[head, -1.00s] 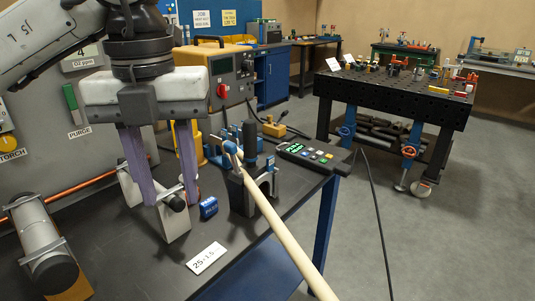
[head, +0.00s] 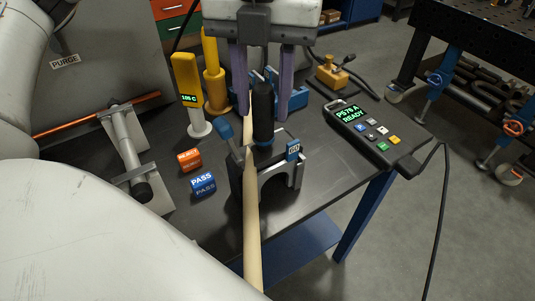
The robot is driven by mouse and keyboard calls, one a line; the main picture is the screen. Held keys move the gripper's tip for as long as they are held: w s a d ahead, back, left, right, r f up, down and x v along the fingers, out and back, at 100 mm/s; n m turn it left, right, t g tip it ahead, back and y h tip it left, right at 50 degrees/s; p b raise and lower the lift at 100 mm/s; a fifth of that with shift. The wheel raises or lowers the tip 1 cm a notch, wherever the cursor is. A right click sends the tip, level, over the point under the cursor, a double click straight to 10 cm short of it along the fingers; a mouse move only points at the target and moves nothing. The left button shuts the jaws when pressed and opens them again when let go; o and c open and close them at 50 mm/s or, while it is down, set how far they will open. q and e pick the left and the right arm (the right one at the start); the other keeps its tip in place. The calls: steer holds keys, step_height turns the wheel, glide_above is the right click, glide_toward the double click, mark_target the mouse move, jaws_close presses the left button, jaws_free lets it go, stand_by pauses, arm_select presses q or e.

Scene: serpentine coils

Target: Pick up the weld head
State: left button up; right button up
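The weld head (head: 264,160) stands on the dark bench in the middle of the head view. It has a dark U-shaped body, blue clamp parts and an upright black cylindrical handle (head: 263,110). My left gripper (head: 262,108) comes down from the top with its two purple fingers spread. The fingers show on either side of the handle's upper part, with gaps; I cannot tell whether they are level with it in depth. A long pale tan rod (head: 252,230) runs past the weld head's left side and hides part of it. My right gripper is not in view.
A control pendant (head: 376,130) reading READY lies to the right, its cable hanging off the bench. Orange (head: 189,160) and blue PASS (head: 202,184) blocks lie left. A yellow gauge (head: 189,88) and a tube on a stand (head: 130,150) are further left. Blue clamps stand behind.

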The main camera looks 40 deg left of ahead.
mark_target(264, 130)
arm_select(q)
steer(key=shift+w+a+f+p, duration=0.1)
steer(key=shift+f+p, duration=0.15)
steer(key=shift+f, duration=1.5)
steer(key=shift+a+f+p, duration=0.1)
steer(key=shift+f+p, duration=0.1)
steer(key=shift+f, duration=1.55)
jaws_close()
steer(key=shift+w+r, duration=0.15)
